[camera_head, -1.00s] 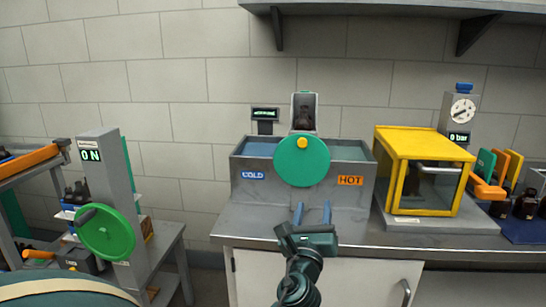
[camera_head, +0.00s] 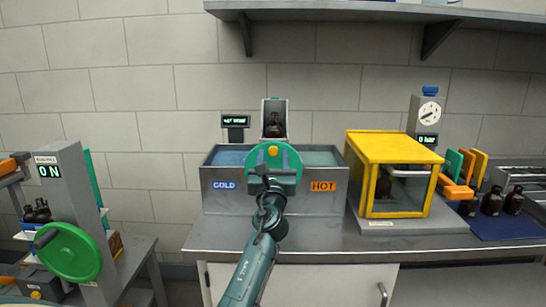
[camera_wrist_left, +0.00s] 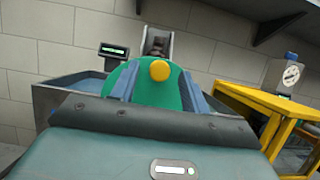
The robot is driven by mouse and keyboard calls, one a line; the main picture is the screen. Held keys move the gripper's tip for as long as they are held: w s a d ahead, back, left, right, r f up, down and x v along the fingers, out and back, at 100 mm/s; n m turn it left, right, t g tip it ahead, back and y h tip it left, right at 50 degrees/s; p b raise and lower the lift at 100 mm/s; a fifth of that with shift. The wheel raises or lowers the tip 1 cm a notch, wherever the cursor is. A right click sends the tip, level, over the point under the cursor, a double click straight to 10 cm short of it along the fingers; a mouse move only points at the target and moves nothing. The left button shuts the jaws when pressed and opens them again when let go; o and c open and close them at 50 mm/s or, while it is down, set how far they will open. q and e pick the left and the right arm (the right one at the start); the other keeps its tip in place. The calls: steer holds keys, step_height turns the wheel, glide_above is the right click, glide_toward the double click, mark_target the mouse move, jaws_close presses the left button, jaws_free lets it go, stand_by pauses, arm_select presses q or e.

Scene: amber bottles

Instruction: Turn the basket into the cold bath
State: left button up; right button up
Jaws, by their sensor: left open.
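The bath tank has a part labelled COLD (camera_head: 224,185) on the left and a part labelled HOT (camera_head: 324,186) on the right. A green disc (camera_head: 289,160) with a yellow knob (camera_head: 273,151) is on its front. The basket (camera_head: 274,106) stands upright above the middle of the tank, with a dark bottle in it. My left gripper (camera_head: 268,172) is in front of the disc. In the left wrist view its open fingers (camera_wrist_left: 160,85) lie on either side of the yellow knob (camera_wrist_left: 160,70); I cannot tell whether they touch the disc. My right gripper is not in view.
A yellow-framed box (camera_head: 393,150) stands right of the tank on the grey counter (camera_head: 310,238). Dark bottles (camera_head: 491,200) stand on a blue mat (camera_head: 500,228) farther right. A post with a green handwheel (camera_head: 68,252) stands at the left. A shelf (camera_head: 350,14) hangs above.

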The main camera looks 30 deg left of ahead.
arm_select(q)
steer(key=shift+w+a+r, duration=0.2)
steer(key=shift+w+a, duration=0.05)
steer(key=shift+w, duration=0.15)
jaws_close()
stand_by(0.4)
